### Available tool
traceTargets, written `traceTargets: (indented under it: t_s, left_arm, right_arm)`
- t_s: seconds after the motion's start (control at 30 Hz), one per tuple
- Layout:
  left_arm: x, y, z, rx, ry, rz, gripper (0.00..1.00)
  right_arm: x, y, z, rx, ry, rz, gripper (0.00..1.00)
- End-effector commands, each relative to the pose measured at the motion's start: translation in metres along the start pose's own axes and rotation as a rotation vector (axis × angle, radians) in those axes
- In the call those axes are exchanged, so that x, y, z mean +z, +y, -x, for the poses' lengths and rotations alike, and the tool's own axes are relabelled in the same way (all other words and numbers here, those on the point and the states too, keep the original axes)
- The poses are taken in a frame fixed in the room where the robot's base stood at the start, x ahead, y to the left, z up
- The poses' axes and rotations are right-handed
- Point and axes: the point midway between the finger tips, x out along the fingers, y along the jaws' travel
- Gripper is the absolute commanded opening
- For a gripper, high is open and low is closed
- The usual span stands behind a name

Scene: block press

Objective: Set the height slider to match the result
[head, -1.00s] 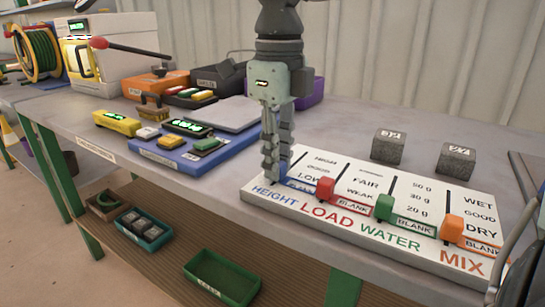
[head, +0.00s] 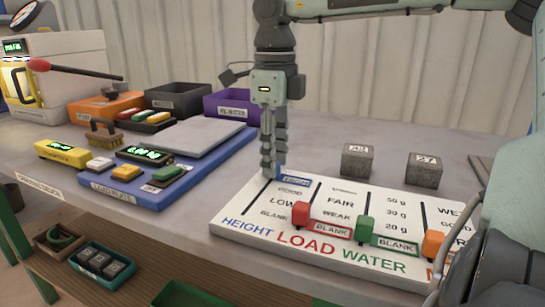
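The slider board (head: 236,213) lies at the table's front edge, with columns HEIGHT, LOAD, WATER and MIX. The blue height marker (head: 296,181) frames the top row of the HEIGHT column, above GOOD, LOW and BLANK. Its knob is mostly hidden by my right gripper (head: 273,172), which points down with its fingers close together around it. The orange mix slider (head: 432,245) is partly cut off by my arm. My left gripper is not in view.
Two grey blocks (head: 357,161) (head: 425,170) with number labels stand behind the board. At left are a blue load-plate station (head: 236,147) with a green display, a yellow device (head: 63,153) and several bins. A white press (head: 66,62) stands far left.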

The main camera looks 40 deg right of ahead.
Motion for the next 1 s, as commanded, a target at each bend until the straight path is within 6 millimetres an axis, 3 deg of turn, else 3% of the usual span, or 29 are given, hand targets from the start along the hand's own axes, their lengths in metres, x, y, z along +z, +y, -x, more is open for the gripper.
traceTargets:
  t_s: [0.3, 0.43, 0.8, 1.0]
  left_arm:
    - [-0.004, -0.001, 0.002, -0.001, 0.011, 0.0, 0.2]
    - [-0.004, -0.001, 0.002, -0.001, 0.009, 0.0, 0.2]
    - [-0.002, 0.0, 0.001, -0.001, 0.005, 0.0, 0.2]
    - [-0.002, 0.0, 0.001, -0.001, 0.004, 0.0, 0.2]
  right_arm:
    - [0.0, 0.001, 0.0, 0.004, -0.001, 0.0, 0.41]
    - [0.001, 0.001, 0.01, 0.003, -0.003, 0.0, 0.41]
    - [0.001, 0.0, 0.084, 0.0, -0.003, -0.002, 0.41]
    - [0.0, 0.0, 0.112, 0.002, -0.001, -0.002, 0.41]
